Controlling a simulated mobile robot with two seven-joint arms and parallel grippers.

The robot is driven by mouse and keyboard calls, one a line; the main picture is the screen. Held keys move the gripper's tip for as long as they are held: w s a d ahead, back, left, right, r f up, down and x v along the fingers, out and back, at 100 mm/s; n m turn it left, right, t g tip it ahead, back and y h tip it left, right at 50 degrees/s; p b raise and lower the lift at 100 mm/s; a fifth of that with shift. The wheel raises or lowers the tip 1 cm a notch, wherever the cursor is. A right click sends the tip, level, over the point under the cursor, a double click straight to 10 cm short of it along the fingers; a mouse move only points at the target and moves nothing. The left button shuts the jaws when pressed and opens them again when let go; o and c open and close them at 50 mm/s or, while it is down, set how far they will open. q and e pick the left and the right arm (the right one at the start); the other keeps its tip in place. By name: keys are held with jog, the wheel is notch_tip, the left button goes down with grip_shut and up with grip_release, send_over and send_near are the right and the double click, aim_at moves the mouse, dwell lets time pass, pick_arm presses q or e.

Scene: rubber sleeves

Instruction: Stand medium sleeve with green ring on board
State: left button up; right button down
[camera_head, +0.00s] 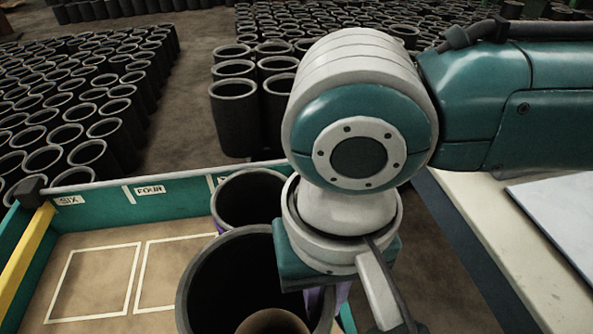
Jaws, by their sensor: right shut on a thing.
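My right gripper (300,268) points down at the lower middle, its fingers mostly hidden behind its own wrist and a large dark sleeve. It is shut on a sleeve, apparently this near dark one (215,290), whose open top faces me. A brown patch shows through its bore. A second dark sleeve (250,200) stands just behind it, with a bit of purple at its side. More purple shows just below the gripper. No green ring is visible. The brown board (95,250) with white outlined squares lies at left. My left gripper is not in view.
A teal wall with labels SIX and FOUR (150,190) edges the board's far side, and a yellow bar (25,255) its left. Many dark sleeves (85,95) stand on the floor beyond. A pale table (500,240) is at right. Outlined squares at left are empty.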

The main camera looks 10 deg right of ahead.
jog(key=shift+f, duration=0.2)
jog(key=c, duration=1)
grip_release()
jog(key=shift+o, duration=0.2)
notch_tip(320, 180, up, 13)
jog(key=p, duration=0.3)
jog(key=shift+f, duration=0.2)
jog(key=shift+a+r, duration=0.1)
jog(key=shift+r, duration=0.1)
jog(key=s+a+n+y, duration=0.3)
jog(key=a+y, duration=0.1)
jog(key=a, duration=0.2)
jog(key=s+d+f+t+h, duration=0.1)
jog(key=s+d+f+h, duration=0.1)
jog(key=d, duration=0.7)
jog(key=s+d+f+m+t+h, duration=0.1)
jog(key=s+d+f+t, duration=0.1)
jog(key=d, duration=0.7)
jog(key=shift+s+d+f+t+h, duration=0.35)
jog(key=shift+s+f, duration=0.4)
jog(key=shift+s, duration=0.3)
